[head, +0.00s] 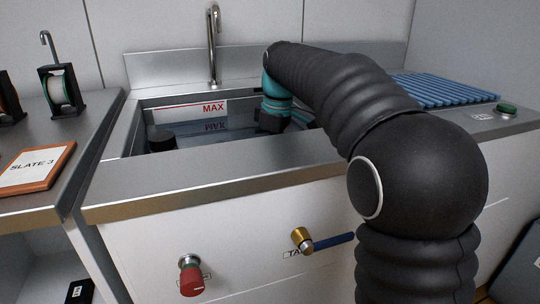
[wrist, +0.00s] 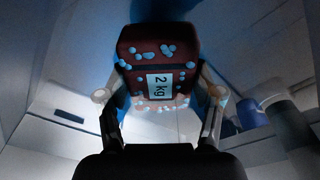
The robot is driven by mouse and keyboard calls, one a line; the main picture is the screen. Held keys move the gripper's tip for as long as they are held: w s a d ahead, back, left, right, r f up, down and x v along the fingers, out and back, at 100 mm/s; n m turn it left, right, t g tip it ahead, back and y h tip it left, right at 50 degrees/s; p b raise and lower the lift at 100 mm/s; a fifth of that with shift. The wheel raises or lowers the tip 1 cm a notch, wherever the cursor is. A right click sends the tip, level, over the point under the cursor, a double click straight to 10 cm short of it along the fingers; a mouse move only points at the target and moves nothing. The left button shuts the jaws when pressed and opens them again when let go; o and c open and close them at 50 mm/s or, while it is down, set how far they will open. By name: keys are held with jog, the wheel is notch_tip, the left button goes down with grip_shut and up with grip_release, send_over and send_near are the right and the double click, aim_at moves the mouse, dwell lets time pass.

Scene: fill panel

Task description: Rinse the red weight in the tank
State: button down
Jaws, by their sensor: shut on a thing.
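My gripper (wrist: 160,94) is shut on the red weight (wrist: 146,48), with one finger on each side of it. The weight is a dark red block with a white "2 kg" label and several pale blue blobs on its face. In the head view my gripper (head: 270,123) reaches down inside the steel tank (head: 118,132), near its right part. The weight is hidden there behind the tank's front rim. A MAX mark (head: 212,108) shows on the tank's back wall, with its mirror image below it, as on a water surface.
A dark round object (head: 161,139) stands in the tank's left part. A tap (head: 213,45) rises behind the tank. A blue ribbed rack (head: 445,91) and green button (head: 506,109) are at right. A red knob (head: 190,278) and brass valve (head: 302,239) stick out in front.

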notch_tip(320, 180, up, 8)
jog(key=p, duration=0.7)
jog(key=shift+r, duration=0.2)
notch_tip(320, 180, up, 14)
dwell(0.8)
jog(key=shift+f, duration=0.1)
dwell(0.3)
